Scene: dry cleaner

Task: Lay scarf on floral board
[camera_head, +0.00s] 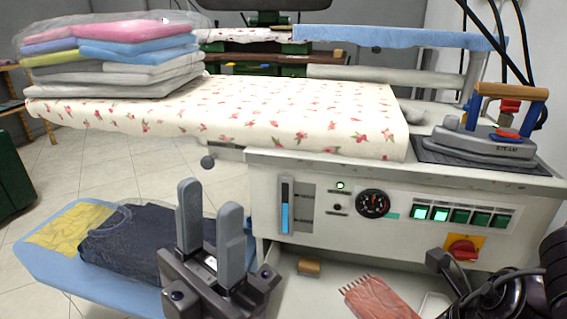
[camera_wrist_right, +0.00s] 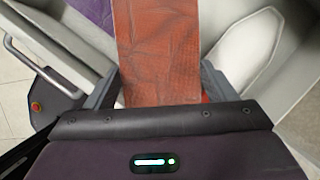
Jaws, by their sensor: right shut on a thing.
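The scarf (camera_head: 383,300) is rust-red with a fringed end. In the head view it shows low at the right of centre, in front of the pressing machine. The floral board (camera_head: 290,115) is a white ironing surface with red flowers, above and behind the scarf. In the right wrist view my right gripper (camera_wrist_right: 160,88) is shut on the scarf (camera_wrist_right: 158,45), which runs between its fingers. My left gripper (camera_head: 212,225) is open and empty, fingers up, in front of the board's left part. The scarf's near part is hidden in the head view.
A stack of folded, wrapped clothes (camera_head: 115,55) covers the board's left end. A steam iron (camera_head: 490,140) rests on a dark pad at right. Dark folded clothing (camera_head: 135,240) lies on a lower blue surface (camera_head: 55,275). The board's middle is bare.

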